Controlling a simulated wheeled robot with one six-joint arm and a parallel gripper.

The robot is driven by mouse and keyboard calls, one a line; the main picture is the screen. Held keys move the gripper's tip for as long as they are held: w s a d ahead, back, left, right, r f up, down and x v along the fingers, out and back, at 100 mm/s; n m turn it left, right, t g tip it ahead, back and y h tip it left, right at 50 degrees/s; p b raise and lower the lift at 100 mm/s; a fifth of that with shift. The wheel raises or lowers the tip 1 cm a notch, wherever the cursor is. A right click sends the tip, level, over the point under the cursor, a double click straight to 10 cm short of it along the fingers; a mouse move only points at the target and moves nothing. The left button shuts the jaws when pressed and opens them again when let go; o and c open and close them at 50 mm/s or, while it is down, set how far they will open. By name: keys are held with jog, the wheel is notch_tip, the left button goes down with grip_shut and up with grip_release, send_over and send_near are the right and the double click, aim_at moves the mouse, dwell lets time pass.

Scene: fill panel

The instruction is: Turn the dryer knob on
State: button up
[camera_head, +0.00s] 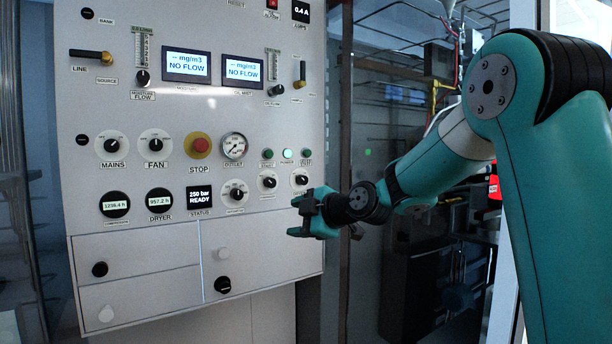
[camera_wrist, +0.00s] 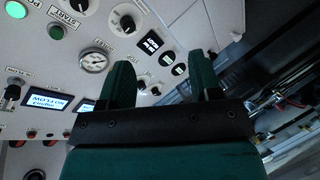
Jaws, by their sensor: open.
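The grey control panel (camera_head: 185,95) faces me. A round meter labelled DRYER (camera_head: 159,201), reading 957.2 h, sits in its lower row. To the right of the status screen are three black knobs on white discs: a left one (camera_head: 236,193), a middle one (camera_head: 269,182) and a right one (camera_head: 301,180). Their labels are too small to read, so I cannot tell which is the dryer knob. My gripper (camera_head: 299,216) is open and empty, below the right knob near the panel's right edge. In the upside-down wrist view, its spread fingers (camera_wrist: 163,82) hold nothing; the left knob (camera_wrist: 127,23) shows beyond them.
The MAINS knob (camera_head: 112,146), FAN knob (camera_head: 155,144), red STOP button (camera_head: 200,146) and pressure gauge (camera_head: 234,147) sit above. The status screen (camera_head: 199,197) reads 250 bar READY. Lower doors carry small round knobs. A glass-fronted bay lies right of the panel.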

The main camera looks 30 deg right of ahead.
jog(key=w+d+r+n+t+h+p, duration=0.1)
jog(key=w+d+r+t+h, duration=0.1)
jog(key=d, duration=0.5)
jog(key=w+d+r+n+t+h, duration=0.1)
jog(key=w+d+r+t+h, duration=0.15)
jog(key=d, duration=0.55)
jog(key=p, duration=0.9)
send_near(305, 181)
jog(key=shift+y, duration=0.35)
jog(key=w, duration=0.7)
jog(key=shift+w+r, duration=0.25)
jog(key=shift+w, duration=0.1)
jog(key=shift+w+f, duration=0.15)
jog(key=shift+w, duration=0.65)
jog(key=c, duration=0.9)
